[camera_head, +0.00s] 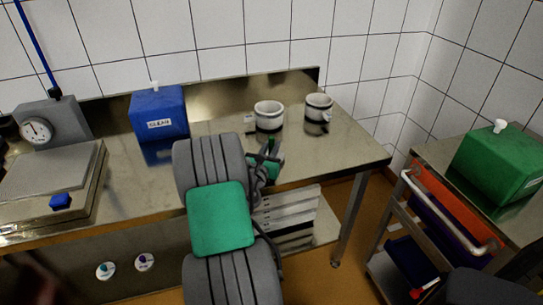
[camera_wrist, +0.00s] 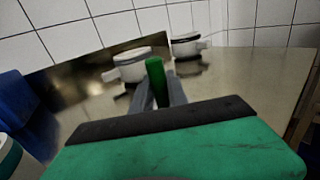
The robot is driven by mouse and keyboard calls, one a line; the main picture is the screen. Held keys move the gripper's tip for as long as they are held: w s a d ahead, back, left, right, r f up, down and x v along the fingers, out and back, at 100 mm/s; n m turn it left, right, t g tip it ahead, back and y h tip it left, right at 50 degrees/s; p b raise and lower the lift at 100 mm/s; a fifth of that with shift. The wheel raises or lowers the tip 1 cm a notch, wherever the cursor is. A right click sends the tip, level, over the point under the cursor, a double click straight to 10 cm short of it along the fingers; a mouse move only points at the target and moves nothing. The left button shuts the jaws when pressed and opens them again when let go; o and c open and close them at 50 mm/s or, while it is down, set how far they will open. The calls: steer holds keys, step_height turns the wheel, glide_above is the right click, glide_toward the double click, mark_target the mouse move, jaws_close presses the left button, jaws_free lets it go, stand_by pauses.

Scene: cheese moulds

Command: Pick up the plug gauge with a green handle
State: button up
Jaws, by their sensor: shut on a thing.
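The green handle of the plug gauge (camera_wrist: 155,76) stands upright in the wrist view, between the fingers of my gripper (camera_wrist: 160,92). My gripper is shut on it. The lower part of the gauge is hidden behind the gripper's body. In the head view my gripper (camera_head: 267,162) is above the right part of the steel bench, partly hidden by my arm. A bit of green shows beside the fingers there, and I cannot tell whether the gauge touches the bench.
Two white moulds (camera_head: 269,117) (camera_head: 318,107) stand behind my gripper on the steel bench (camera_head: 350,152). A blue box (camera_head: 158,113) and a scale (camera_head: 55,170) with a dial are to the left. A cart with a green box (camera_head: 497,163) stands at right. The bench's right end is clear.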

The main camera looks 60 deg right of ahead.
jaws_close()
stand_by(0.7)
steer(key=shift+r, duration=0.1)
